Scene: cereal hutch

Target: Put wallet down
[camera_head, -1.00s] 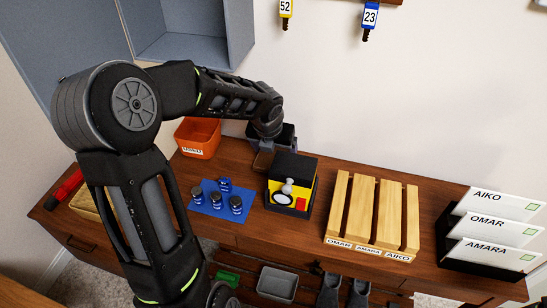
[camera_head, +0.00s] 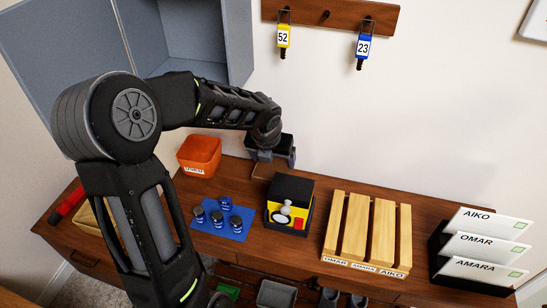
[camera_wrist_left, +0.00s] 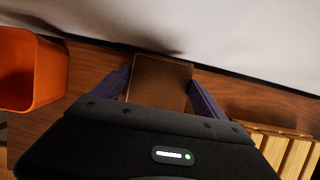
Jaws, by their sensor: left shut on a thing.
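The brown wallet (camera_wrist_left: 160,80) is flat and sits between the two purple-grey fingers of my left gripper (camera_wrist_left: 160,86) in the left wrist view. The gripper is shut on it. In the head view my left gripper (camera_head: 268,155) is at the back of the brown counter (camera_head: 330,180), between the orange bin and the black-and-yellow box. Only a small part of the wallet shows there, below the gripper. I cannot tell whether the wallet touches the counter. My right gripper is not in view.
An orange bin (camera_head: 199,154) stands left of the gripper. A black-and-yellow box (camera_head: 290,190) is in front, beside a blue mat (camera_head: 235,232) with several small dark blue items. A slatted wooden rack (camera_head: 352,225) and a name-card holder (camera_head: 440,240) stand right.

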